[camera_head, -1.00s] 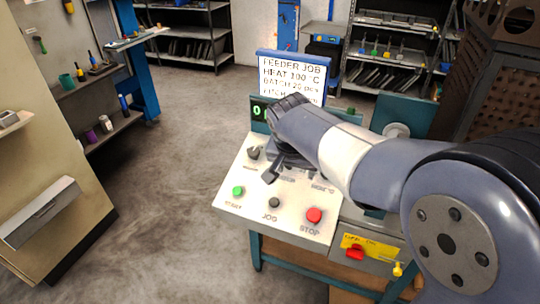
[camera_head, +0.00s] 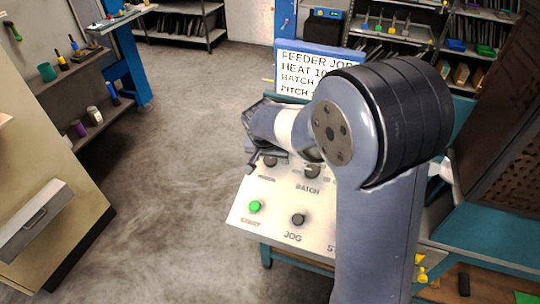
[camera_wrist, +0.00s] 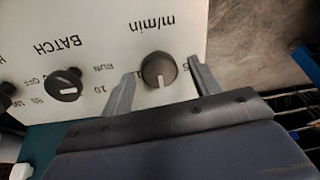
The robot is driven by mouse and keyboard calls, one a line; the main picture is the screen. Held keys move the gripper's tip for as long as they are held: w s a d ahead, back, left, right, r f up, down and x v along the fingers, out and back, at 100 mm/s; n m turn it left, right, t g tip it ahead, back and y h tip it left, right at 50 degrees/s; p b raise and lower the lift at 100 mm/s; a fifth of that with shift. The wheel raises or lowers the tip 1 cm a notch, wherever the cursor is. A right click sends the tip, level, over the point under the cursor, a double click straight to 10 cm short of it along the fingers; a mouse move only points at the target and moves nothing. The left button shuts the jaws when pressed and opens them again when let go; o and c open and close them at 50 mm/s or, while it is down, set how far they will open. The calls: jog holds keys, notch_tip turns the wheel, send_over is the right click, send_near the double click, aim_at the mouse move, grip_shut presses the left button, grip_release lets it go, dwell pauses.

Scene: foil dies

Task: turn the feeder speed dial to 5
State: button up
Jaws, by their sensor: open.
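The feeder speed dial, a dark round knob under the inverted "m/min" label, shows in the wrist view (camera_wrist: 158,70). Its pale pointer line points toward the bottom of that view. My gripper (camera_wrist: 161,72) is open, with one finger on each side of the dial; I cannot tell whether either finger touches it. Scale marks around the dial are partly hidden by the fingers. In the head view the dial (camera_head: 270,161) is the left knob on the white panel (camera_head: 300,240), and my gripper (camera_head: 255,160) is at it, partly hidden by my arm.
The batch knob (camera_wrist: 65,85) is close beside the speed dial. A green start button (camera_head: 255,207) and dark jog button (camera_head: 298,219) are lower on the panel. A job board (camera_head: 300,70) stands behind, partly covered by my arm. Floor left of the panel is clear.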

jog(key=shift+f, duration=0.1)
jog(key=shift+c, duration=0.2)
jog(key=c, duration=0.9)
jog(key=shift+c, duration=0.2)
jog(key=n+p, duration=0.1)
jog(key=n, duration=0.4)
jog(key=shift+w+n, duration=0.1)
jog(key=shift+n, duration=0.3)
jog(key=n, duration=0.3)
jog(key=n+p, duration=0.1)
jog(key=n, duration=0.2)
jog(key=shift+g+y, duration=0.3)
jog(key=shift+g, duration=0.1)
jog(key=o, duration=1)
